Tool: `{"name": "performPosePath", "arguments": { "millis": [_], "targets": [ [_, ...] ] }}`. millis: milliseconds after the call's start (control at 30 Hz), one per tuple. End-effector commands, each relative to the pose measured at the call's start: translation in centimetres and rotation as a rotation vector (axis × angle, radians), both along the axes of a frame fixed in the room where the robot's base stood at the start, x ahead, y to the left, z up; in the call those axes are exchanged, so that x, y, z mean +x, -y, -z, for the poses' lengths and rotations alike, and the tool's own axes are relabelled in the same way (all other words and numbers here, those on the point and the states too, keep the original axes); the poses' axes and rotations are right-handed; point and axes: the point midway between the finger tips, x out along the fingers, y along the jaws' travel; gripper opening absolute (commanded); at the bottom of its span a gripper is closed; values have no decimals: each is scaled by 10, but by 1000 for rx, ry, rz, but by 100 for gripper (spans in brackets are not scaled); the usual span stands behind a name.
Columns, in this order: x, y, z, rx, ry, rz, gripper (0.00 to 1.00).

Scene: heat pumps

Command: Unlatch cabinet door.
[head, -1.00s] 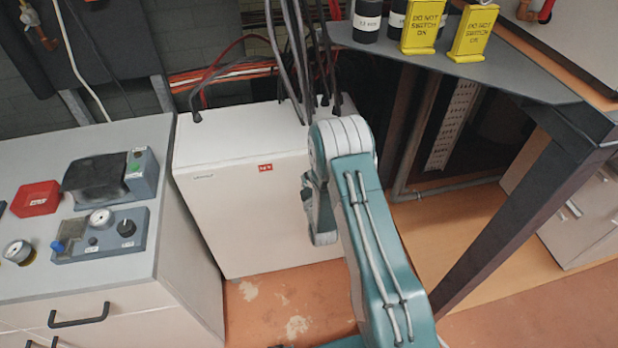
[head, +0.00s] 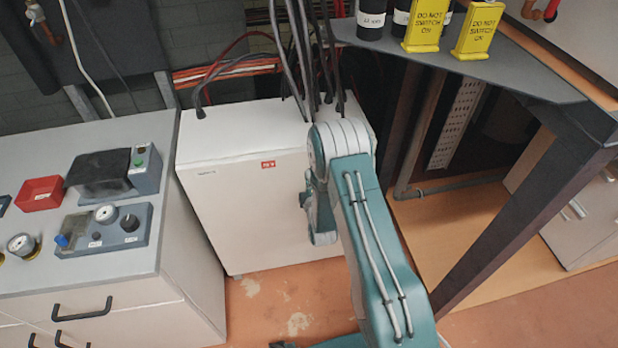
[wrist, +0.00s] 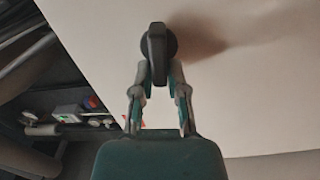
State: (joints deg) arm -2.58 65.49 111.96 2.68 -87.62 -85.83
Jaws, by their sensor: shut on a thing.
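The white cabinet (head: 245,205) stands on the floor in the middle of the head view, its front door face looking closed. My arm covers its right side there and hides the gripper's fingertips. In the wrist view the pale cabinet face (wrist: 250,100) fills most of the picture. A dark latch handle (wrist: 157,50) with a round base stands out from it. My gripper (wrist: 158,75) is shut on the handle, one finger on each side of it.
A grey-topped counter (head: 150,230) with gauges and a red tray (head: 40,193) stands left of the cabinet. A dark table (head: 540,80) with yellow signs (head: 478,30) stands to the right. Hoses (head: 300,50) run up from the cabinet's top.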

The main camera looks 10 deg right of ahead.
Motion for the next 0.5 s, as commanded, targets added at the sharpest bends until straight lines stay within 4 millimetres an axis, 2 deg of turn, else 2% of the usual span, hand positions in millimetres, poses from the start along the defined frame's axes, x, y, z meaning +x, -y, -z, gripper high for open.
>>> {"name": "performPosePath", "arguments": {
  "millis": [500],
  "targets": [
    [-1,-4,5,-92,-10,-11,0]
  ]
}}
